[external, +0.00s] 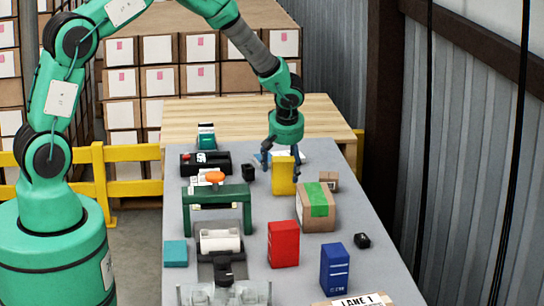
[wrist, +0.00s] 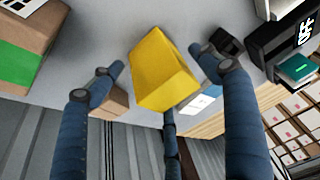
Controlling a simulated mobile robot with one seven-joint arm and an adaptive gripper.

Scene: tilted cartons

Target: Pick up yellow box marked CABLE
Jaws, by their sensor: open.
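The yellow box (external: 284,178) stands upright on the grey table, near its far end. In the wrist view the yellow box (wrist: 160,68) lies between my blue fingers, with grey surface showing on either side. No CABLE marking can be read on its visible faces. My gripper (external: 281,158) is open and points down at the top of the box. In the wrist view my gripper (wrist: 158,72) has one finger left of the box, one right, and a third partly hidden beyond it. I cannot tell whether any finger touches it.
A brown carton with green tape (external: 317,205) stands close in front, to the right. A small brown carton (external: 329,181) lies beyond it. A small black item (external: 248,172) is left of the yellow box. A red box (external: 284,244) and blue box (external: 334,268) stand nearer.

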